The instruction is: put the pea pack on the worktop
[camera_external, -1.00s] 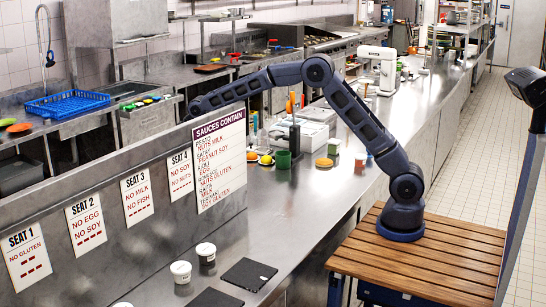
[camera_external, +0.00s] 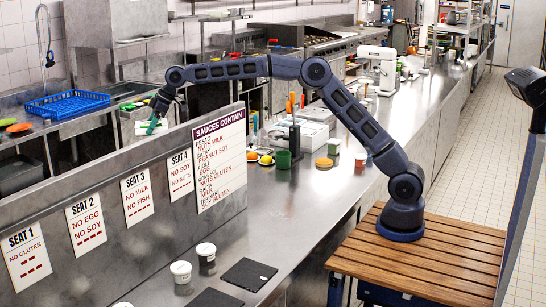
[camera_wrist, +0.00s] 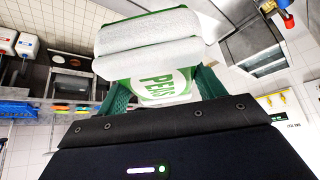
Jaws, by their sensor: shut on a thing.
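The pea pack (camera_wrist: 150,40) is a white frosted bag with a green label reading PEAS. In the wrist view it sits between the green fingers of my gripper (camera_wrist: 166,92), which is shut on it. The steel worktop (camera_external: 285,205) lies on the near side of that partition, at a distance from the pack.
The partition with the SAUCES CONTAIN sign (camera_external: 220,160) stands between the pack and the worktop.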

